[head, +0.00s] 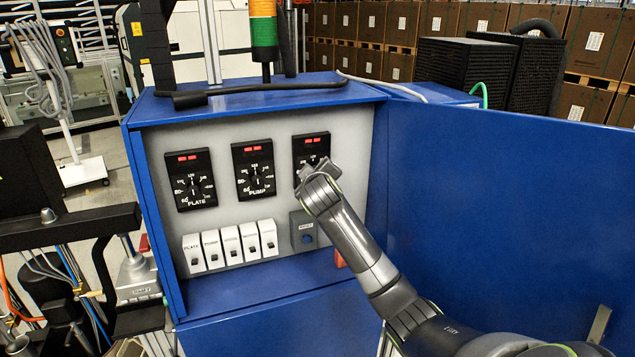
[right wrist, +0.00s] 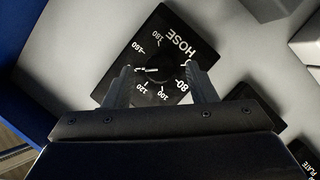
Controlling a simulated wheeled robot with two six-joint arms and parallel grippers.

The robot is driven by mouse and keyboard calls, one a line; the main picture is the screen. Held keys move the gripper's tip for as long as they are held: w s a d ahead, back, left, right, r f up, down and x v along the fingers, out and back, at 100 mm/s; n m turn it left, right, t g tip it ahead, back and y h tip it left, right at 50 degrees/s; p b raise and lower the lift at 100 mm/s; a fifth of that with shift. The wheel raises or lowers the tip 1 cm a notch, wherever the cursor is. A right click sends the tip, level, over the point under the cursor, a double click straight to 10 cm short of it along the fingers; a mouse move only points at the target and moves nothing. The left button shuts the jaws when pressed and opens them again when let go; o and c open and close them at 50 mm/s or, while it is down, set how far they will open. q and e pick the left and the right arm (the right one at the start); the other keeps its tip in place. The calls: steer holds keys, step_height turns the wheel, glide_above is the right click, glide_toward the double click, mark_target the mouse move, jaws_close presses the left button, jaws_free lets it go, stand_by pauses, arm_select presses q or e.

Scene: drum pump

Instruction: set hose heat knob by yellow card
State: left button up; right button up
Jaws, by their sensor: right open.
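The hose heat dial (head: 311,146) is the rightmost of three black dial plates on the grey panel. In the right wrist view, the HOSE plate (right wrist: 178,28) fills the middle, with white numbers around its knob (right wrist: 152,70). My right gripper (head: 316,172) is in front of this dial and hides its lower part in the head view. Its two fingers (right wrist: 156,74) are open, one on each side of the knob; I cannot tell whether they touch it. The knob's exact setting is hard to read. I cannot make out a yellow card. My left gripper is not in view.
The PLATE dial (head: 190,180) and PUMP dial (head: 254,168) sit to the left. The open blue door (head: 500,200) stands close on the right of my right arm.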

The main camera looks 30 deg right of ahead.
steer(key=b+v, duration=0.4)
steer(key=v, duration=1.3)
steer(key=shift+b, duration=0.35)
steer(key=shift+s+f, duration=0.1)
steer(key=shift+f, duration=0.05)
